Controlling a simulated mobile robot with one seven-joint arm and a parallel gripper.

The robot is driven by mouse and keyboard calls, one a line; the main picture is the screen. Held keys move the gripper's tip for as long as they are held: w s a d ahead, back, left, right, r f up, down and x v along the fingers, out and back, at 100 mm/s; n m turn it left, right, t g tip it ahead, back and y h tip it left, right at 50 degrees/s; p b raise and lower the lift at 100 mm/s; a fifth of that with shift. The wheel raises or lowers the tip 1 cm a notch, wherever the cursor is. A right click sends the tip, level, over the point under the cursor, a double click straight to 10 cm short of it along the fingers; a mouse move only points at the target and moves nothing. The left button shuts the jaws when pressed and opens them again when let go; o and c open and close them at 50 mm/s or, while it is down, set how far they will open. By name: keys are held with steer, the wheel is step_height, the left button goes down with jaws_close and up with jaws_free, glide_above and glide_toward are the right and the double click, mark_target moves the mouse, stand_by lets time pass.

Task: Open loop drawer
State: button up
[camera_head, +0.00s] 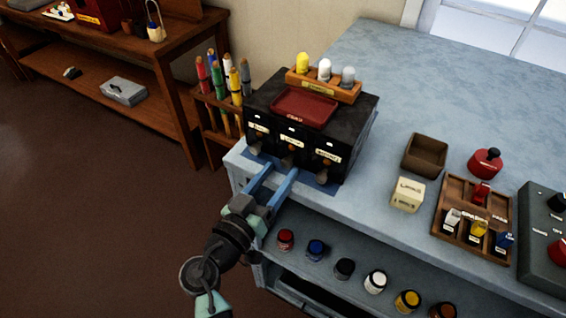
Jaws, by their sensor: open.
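A black cabinet (312,124) stands on a blue mat near the left edge of the blue-grey worktop. Its front has three drawers side by side, each with a pale label and a small knob. The middle drawer's label (291,142) seems to read "Loop", but the lettering is too small to be sure. All three drawers look closed. My gripper (282,169) is open, with two long blue fingers pointing at the cabinet's front. The fingertips are just before and below the middle knob (289,158). I cannot tell whether they touch it. Nothing is between the fingers.
A red tray (304,107) and a wooden rack with bulb-shaped pieces (323,83) sit on the cabinet. A brown box (424,154), cream block (408,194) and wooden organizer (472,218) stand to the right. Paint jars (375,281) line the shelf below. The worktop behind is clear.

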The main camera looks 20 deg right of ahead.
steer(key=shift+x, duration=1.3)
jaws_close()
stand_by(0.5)
